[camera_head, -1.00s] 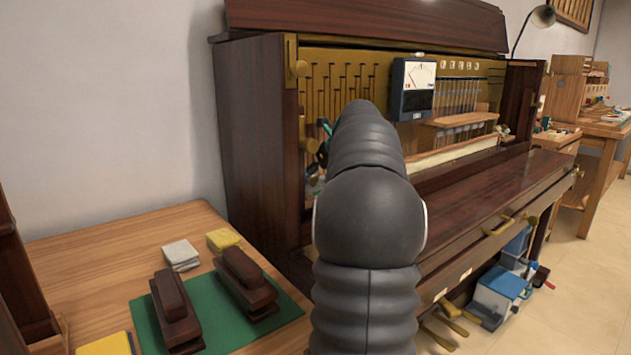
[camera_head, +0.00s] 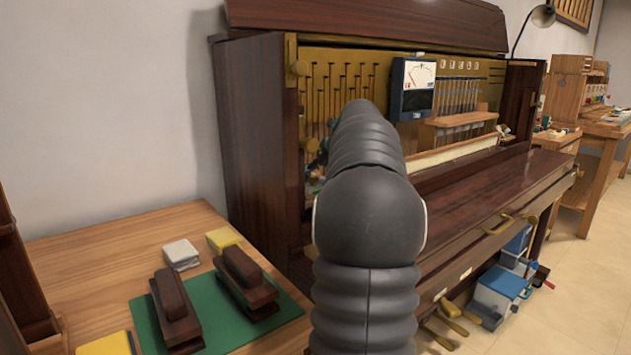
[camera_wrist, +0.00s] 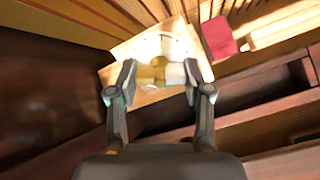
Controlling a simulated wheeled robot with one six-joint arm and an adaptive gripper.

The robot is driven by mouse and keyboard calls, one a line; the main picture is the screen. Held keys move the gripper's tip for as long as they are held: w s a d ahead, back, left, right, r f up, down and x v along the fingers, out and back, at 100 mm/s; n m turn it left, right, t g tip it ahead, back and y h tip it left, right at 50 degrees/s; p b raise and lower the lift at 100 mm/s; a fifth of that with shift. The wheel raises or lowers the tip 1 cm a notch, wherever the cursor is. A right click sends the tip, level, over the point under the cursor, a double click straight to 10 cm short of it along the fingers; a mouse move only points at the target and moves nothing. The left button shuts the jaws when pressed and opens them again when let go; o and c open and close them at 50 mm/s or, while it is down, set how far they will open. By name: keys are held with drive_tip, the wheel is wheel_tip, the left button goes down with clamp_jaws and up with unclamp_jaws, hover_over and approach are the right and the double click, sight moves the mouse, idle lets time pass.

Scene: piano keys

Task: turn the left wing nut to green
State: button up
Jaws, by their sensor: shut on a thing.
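A brass-coloured wing nut (camera_wrist: 159,72) shows in the wrist view between the fingertips of my gripper (camera_wrist: 161,78), against a pale, brightly lit block. My gripper is shut on it, one finger on each side. Glare blurs the nut's exact angle. In the head view my gripper (camera_head: 318,155) is mostly hidden behind my dark arm, at the left end of the opened piano (camera_head: 250,130). The wing nut cannot be made out there. A meter (camera_head: 412,88) with a white dial and a needle stands on the piano's brass panel.
A wooden bench (camera_head: 80,275) at the left holds a green mat (camera_head: 215,315), two dark wooden blocks and yellow and white pads. The piano's lid shelf (camera_head: 490,195) is clear. A blue-and-white box (camera_head: 497,298) stands below. A red block (camera_wrist: 218,38) is near my gripper.

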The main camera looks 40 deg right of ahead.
drive_tip(key=m, duration=0.3)
drive_tip(key=shift+m, duration=0.3)
drive_tip(key=o, duration=1)
drive_tip(key=shift+o, duration=0.2)
drive_tip(key=v, duration=1.1)
idle(1.0)
